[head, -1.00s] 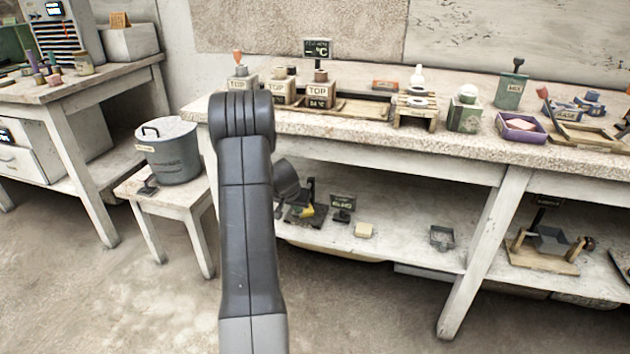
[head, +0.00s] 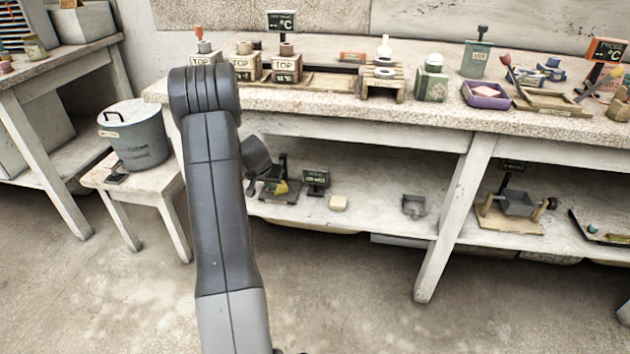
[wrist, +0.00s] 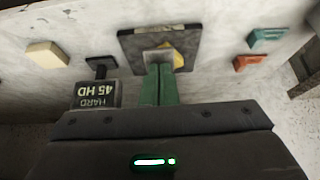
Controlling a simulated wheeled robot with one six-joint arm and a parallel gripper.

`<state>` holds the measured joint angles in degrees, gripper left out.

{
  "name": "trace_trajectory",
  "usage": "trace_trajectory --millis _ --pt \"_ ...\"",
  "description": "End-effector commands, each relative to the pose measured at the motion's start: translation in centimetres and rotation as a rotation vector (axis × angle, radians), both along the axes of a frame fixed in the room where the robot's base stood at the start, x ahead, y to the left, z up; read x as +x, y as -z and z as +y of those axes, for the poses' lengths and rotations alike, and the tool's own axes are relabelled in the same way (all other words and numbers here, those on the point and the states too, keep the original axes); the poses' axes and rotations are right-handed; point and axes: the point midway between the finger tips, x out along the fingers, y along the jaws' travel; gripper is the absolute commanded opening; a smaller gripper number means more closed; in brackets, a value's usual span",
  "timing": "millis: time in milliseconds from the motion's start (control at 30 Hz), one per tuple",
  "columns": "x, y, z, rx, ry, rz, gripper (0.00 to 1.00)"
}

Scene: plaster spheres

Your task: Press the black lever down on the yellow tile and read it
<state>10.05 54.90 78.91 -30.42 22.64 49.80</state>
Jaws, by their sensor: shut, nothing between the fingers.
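In the wrist view, a dark square base (wrist: 130,42) carries the yellow tile (wrist: 179,54), only partly visible behind a grey part (wrist: 158,55). My gripper's green fingers (wrist: 158,68) are shut and empty, with their tips at this grey part. I cannot tell whether they touch it. The black lever is not clearly distinguishable. A dark display (wrist: 97,95) beside the base appears upside down and reads "HARD 45 HD". In the head view, the yellow tile (head: 281,187) and the display (head: 316,178) are on the lower shelf. My fingers are hidden there.
On the shelf (head: 375,190), a cream block (head: 338,202) and a grey bracket (head: 414,206) lie to the right. In the wrist view, a teal block (wrist: 267,36) and an orange block (wrist: 248,61) lie right of the base. The tabletop (head: 420,115) overhangs the shelf.

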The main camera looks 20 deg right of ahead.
Motion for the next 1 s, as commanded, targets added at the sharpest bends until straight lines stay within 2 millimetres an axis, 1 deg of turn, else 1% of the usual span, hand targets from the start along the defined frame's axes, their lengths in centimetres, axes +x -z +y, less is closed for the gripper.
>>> trace_trajectory --millis 100,800,900,1000 --pt "0.0 -1.1 0.0 0.001 0.0 -0.002 0.0" --pt "0.1 -6.1 0.0 0.0 0.0 -0.002 0.0" --pt "0.1 -6.6 0.0 -0.001 0.0 -0.002 0.0" --pt "0.1 -6.7 0.0 0.0 0.0 -0.001 0.0"
